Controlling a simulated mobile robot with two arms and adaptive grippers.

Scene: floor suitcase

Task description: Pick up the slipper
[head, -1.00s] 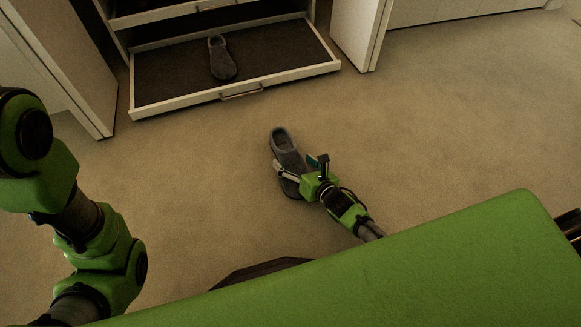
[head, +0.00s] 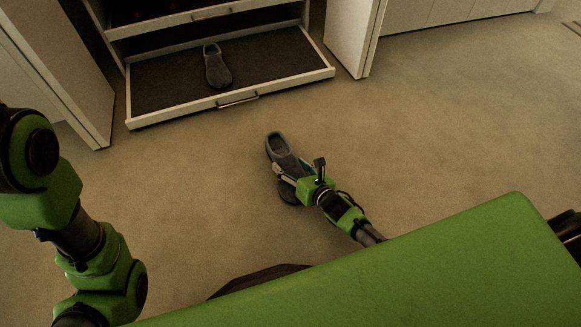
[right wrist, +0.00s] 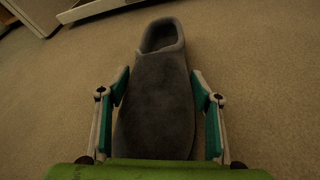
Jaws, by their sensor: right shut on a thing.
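A grey slipper (head: 281,150) is at the middle of the head view, its open heel end pointing away from me. My right gripper (head: 292,172) is shut on it, one finger on each side, and covers part of its front half. In the right wrist view the slipper (right wrist: 158,95) lies lengthwise between the two fingers of the right gripper (right wrist: 160,88). I cannot tell whether its sole is clear of the carpet. A second grey slipper (head: 217,68) lies in the open drawer. My left arm shows at the left, but its gripper is out of view.
The open drawer (head: 290,83) of a low cabinet stands out over the carpet at the back. White door panels (head: 350,38) stand open at both its sides. The carpet (head: 440,120) between the cabinet and me, and to the right, is clear.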

